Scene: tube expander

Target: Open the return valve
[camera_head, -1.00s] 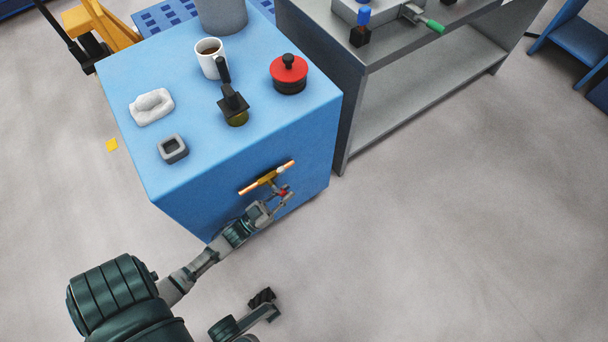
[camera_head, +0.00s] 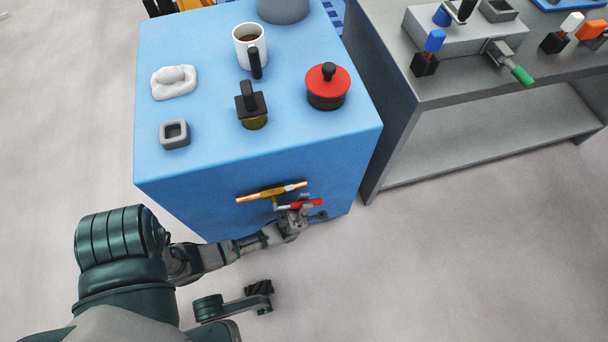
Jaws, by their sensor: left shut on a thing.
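The valve is a brass body (camera_head: 268,194) on a copper pipe across the front face of the blue cabinet (camera_head: 160,200). Its red lever handle (camera_head: 305,204) sits just below and right of the body and points right, roughly along the pipe. My left gripper (camera_head: 297,211) reaches up from the lower left and is shut on the red handle, which it partly covers. The exact finger contact is too small to see. My right gripper is not in view.
On the cabinet top stand a coffee mug (camera_head: 249,47), a black-handled tool (camera_head: 252,105), a red-lidded pot (camera_head: 327,86), a grey square block (camera_head: 175,133) and a white lump (camera_head: 173,81). A grey workbench (camera_head: 400,100) stands at right. The floor in front is clear.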

